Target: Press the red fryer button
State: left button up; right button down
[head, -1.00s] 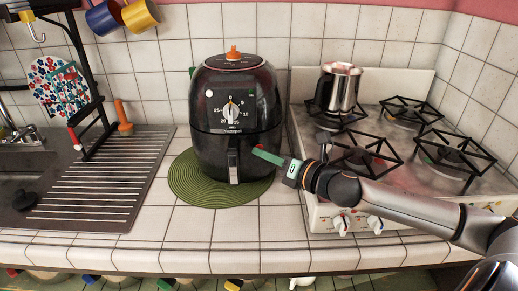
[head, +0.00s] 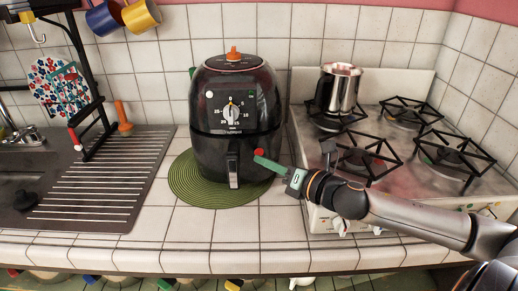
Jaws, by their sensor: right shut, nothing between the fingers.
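The black air fryer (head: 212,150) stands upright on a round green mat (head: 190,190). An orange-red knob (head: 234,55) sits on its top. Its front has a white dial (head: 231,113), a white round spot at the upper left and a small dark green spot at the upper right. I make out no clearly red button on the front. My right gripper (head: 262,155) is shut and empty, with green fingers and a red tip. It overlaps the fryer's lower right side, below the dial and right of the handle; I cannot tell whether it touches. My left gripper is out of view.
A stove (head: 310,145) with black grates stands at the right, with a metal pot (head: 341,88) at its back left. A sink drainboard (head: 140,165) and a dark rack (head: 82,60) are at the left. White tiled counter (head: 180,240) in front is clear.

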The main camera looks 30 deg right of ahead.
jog(key=s, duration=0.1)
jog(key=s+a+p, duration=0.1)
jog(key=s, duration=0.1)
jog(key=shift+s+a, duration=0.2)
jog(key=shift+s, duration=0.05)
dwell(0.8)
